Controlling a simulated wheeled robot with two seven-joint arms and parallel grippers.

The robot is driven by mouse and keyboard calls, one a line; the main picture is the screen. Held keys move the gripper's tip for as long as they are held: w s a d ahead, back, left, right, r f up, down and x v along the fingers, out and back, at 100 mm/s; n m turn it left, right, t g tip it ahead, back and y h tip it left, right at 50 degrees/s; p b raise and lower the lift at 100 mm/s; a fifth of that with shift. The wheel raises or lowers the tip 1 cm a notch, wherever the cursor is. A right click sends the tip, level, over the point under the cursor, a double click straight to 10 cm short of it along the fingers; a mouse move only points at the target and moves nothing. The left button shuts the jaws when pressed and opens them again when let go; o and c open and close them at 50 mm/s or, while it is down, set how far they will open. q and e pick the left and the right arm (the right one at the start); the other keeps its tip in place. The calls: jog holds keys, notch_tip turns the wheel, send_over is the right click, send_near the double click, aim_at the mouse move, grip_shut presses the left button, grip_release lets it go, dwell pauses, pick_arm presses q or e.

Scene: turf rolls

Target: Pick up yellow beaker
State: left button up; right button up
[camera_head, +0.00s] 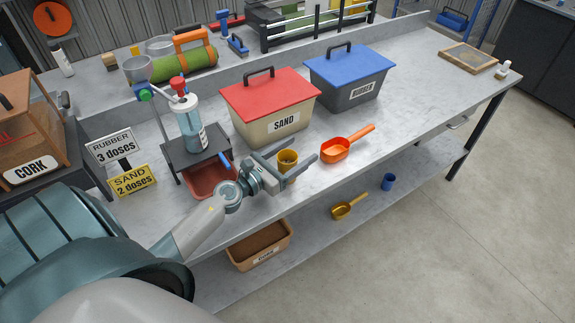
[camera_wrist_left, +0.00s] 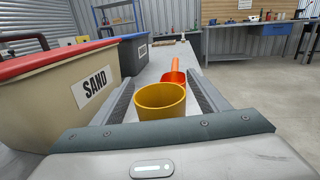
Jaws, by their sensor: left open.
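The yellow beaker (camera_head: 288,159) stands on the bench in front of the sand bin. In the left wrist view the yellow beaker (camera_wrist_left: 160,101) sits between the two fingers, with its open rim up and its lower part hidden by the gripper body. My left gripper (camera_head: 291,168) is open, with one finger on each side of the beaker. In the left wrist view, gaps show between the beaker and the fingers of the left gripper (camera_wrist_left: 162,95). My right gripper is not in view.
The sand bin (camera_head: 251,118) with a red lid is just behind the beaker. The blue-lidded rubber bin (camera_head: 347,96) stands farther right. An orange scoop (camera_head: 337,150) lies right of the gripper. A dispenser stand (camera_head: 196,150) is at left.

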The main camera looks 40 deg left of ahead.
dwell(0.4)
pick_arm(q)
jog(key=c, duration=1.2)
jog(key=shift+r, duration=0.15)
notch_tip(320, 180, up, 10)
jog(key=p, duration=0.8)
jog(key=shift+p, duration=0.4)
